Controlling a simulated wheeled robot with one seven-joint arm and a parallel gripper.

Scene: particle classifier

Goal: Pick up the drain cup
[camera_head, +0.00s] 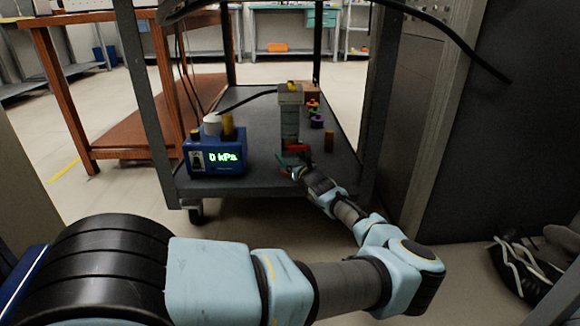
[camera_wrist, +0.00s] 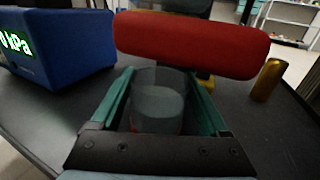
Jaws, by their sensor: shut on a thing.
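The drain cup (camera_wrist: 158,108) is a clear, greyish round cup in the wrist view. It sits between the two green fingers of my gripper (camera_wrist: 160,76), which are shut on it from both sides. A red cylindrical bar (camera_wrist: 190,45) lies across the view just beyond and above the cup. In the head view my gripper (camera_head: 294,169) is at the front of the cart shelf (camera_head: 262,179), below the grey column-shaped classifier (camera_head: 289,122). The cup cannot be made out there. Whether the cup touches the shelf is unclear.
A blue box with a green "0 kPa" display (camera_head: 215,158) stands left of my gripper. Cart posts (camera_head: 153,100) rise on both sides. Several small coloured parts lie farther back.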

